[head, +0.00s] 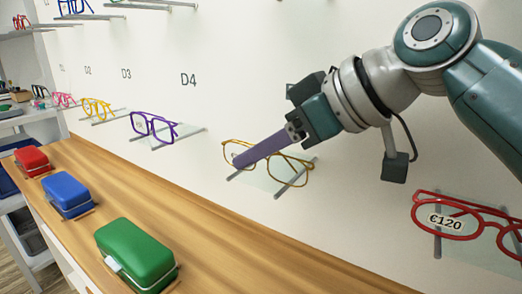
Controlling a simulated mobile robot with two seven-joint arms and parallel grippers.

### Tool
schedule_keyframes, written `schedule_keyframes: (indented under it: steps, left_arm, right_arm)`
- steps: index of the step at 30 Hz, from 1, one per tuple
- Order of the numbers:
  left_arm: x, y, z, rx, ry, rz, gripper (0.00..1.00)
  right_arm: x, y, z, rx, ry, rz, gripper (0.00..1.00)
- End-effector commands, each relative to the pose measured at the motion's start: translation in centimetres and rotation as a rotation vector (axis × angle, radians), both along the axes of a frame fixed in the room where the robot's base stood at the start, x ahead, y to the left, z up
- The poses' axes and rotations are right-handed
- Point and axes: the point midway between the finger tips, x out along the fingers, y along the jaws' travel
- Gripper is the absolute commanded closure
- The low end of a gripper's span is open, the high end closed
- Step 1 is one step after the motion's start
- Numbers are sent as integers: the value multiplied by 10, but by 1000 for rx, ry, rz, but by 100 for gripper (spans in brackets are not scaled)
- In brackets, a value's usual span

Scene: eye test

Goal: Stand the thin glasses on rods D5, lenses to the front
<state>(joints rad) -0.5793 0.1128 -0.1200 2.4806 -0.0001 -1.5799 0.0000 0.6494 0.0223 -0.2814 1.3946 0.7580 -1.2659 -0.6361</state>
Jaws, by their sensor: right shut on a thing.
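The thin glasses (306,179) have a fine gold-yellow frame. They are at a pair of grey rods (288,186) with a clear plate, to the right of the D4 place. Their lenses face out from the wall, toward me. My right gripper (240,160) comes in from the upper right. Its long purple-grey fingers are shut on the thin glasses and cover part of the frame. I cannot tell whether the glasses bear on the rods. The D5 label does not show; the arm covers the wall above these rods. My left gripper is not in view.
Purple glasses (139,122) stand to the left, and red glasses (425,197) with a price tag to the right. Below, a wooden counter (230,245) holds a green case (135,250), a blue case (67,192) and a red case (32,159). The counter's right part is clear.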

Motion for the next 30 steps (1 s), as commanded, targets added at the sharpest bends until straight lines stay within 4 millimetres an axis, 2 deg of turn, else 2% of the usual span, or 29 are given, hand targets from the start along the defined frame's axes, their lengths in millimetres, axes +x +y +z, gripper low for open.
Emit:
schedule_keyframes:
  steps: [8, 9, 17, 26, 30]
  left_arm:
    - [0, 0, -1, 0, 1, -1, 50]
    - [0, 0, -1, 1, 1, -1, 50]
    - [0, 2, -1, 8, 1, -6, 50]
    - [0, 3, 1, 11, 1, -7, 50]
    - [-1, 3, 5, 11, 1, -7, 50]
  right_arm:
    - [0, 0, -2, 0, -1, -1, 100]
    - [0, 0, -2, 0, -1, -1, 58]
    - [0, 0, -2, 0, -1, -1, 29]
    - [0, 0, 3, 0, -1, -1, 29]
    - [-6, -11, 12, 0, -3, -2, 29]
